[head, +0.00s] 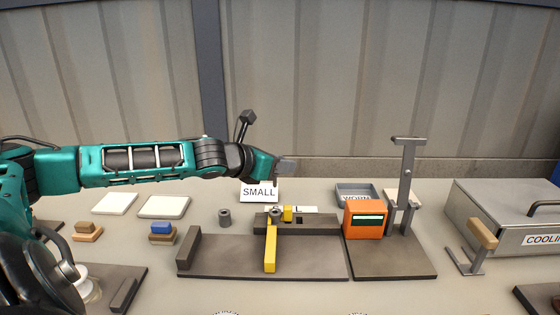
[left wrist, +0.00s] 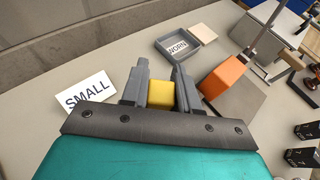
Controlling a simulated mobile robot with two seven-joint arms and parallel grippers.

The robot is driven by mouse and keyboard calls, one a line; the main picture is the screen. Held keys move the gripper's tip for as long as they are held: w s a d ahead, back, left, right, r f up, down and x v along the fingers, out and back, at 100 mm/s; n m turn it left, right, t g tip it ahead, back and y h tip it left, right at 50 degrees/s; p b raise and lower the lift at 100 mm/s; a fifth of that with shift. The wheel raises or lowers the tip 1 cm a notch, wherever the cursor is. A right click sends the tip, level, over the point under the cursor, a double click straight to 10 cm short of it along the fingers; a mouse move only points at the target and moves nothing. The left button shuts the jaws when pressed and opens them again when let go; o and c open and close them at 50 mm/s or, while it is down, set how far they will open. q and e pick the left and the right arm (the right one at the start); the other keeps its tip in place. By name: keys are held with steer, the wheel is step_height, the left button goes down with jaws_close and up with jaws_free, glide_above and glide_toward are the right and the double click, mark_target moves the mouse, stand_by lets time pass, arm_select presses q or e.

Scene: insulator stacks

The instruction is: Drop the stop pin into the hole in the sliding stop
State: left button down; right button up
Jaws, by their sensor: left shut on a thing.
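My left gripper (head: 286,166) hangs in the air above and behind the dark fixture. In the left wrist view its two grey fingers (left wrist: 161,88) are closed on a yellow block-like piece (left wrist: 161,94), which looks like the head of the stop pin. The hand hides the held piece in the head view. The sliding stop appears to be the long yellow bar (head: 270,251) on the fixture, with a dark round ring at its far end. A small yellow block (head: 288,214) stands beside the ring. My right gripper is out of view.
An orange box with a display (head: 363,220) and a grey upright post (head: 405,185) stand right of the fixture. A SMALL sign (head: 259,192) is behind it. A grey cylinder (head: 224,217) stands at its left. A WORN tray (head: 371,187) is at the back.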

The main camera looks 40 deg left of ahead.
arm_select(q)
step_height(320, 180, down, 5)
steer(key=b, duration=0.3)
steer(key=shift+f, duration=0.45)
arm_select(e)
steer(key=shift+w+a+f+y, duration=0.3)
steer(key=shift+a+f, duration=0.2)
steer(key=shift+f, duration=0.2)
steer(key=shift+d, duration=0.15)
arm_select(q)
steer(key=shift+r, duration=0.1)
steer(key=shift+p, duration=0.3)
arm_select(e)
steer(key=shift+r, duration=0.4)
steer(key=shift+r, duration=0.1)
arm_select(q)
steer(key=shift+p, duration=0.45)
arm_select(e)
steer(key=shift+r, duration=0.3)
